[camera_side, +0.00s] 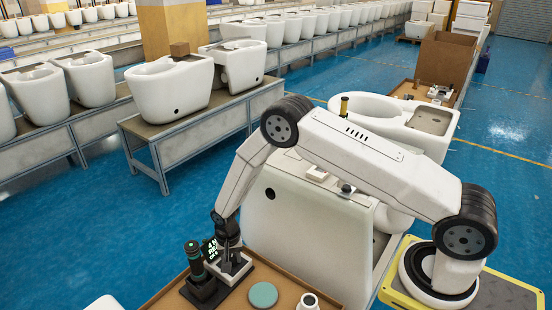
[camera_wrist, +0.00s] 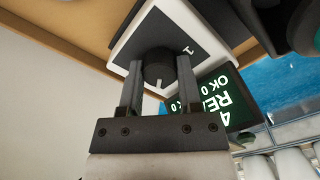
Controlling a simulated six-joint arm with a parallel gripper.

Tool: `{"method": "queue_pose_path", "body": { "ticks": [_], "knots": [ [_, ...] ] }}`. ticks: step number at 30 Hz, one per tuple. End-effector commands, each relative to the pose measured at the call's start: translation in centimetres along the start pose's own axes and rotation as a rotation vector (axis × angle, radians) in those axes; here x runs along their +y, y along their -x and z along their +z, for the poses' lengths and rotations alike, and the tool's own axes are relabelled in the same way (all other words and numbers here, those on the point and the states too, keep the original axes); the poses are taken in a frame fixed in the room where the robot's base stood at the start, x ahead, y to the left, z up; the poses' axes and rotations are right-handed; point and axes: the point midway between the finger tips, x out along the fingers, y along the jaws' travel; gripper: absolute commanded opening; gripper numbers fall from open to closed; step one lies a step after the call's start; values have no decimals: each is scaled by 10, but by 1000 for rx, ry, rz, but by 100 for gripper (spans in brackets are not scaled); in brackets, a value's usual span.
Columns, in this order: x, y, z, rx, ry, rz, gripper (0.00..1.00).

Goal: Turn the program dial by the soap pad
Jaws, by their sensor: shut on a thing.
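The program dial (camera_wrist: 158,64) is a black round knob with a pale pointer line. It sits on the dark face of a white-edged box (camera_wrist: 143,18), which has a "1" mark near one corner. My gripper (camera_wrist: 158,80) has one finger on each side of the knob and is shut on it. In the side view my gripper (camera_side: 229,256) reaches down onto the white box (camera_side: 240,270), and the knob is hidden there. The soap pad (camera_side: 263,294) is a flat teal disc on the brown tray, just right of the box.
A dark tool with teal bands (camera_side: 194,261) stands in a holder left of the box. A large white toilet body (camera_side: 300,235) is behind the tray.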

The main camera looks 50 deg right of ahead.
Motion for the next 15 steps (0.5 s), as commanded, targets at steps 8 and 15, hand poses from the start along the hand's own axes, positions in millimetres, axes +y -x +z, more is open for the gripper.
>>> {"method": "queue_pose_path", "body": {
  "ticks": [8, 15],
  "knots": [
    [0, 0, 0, -1, -62, 1, 0],
    [0, 0, 0, -1, -67, 0, 0]
  ]
}}
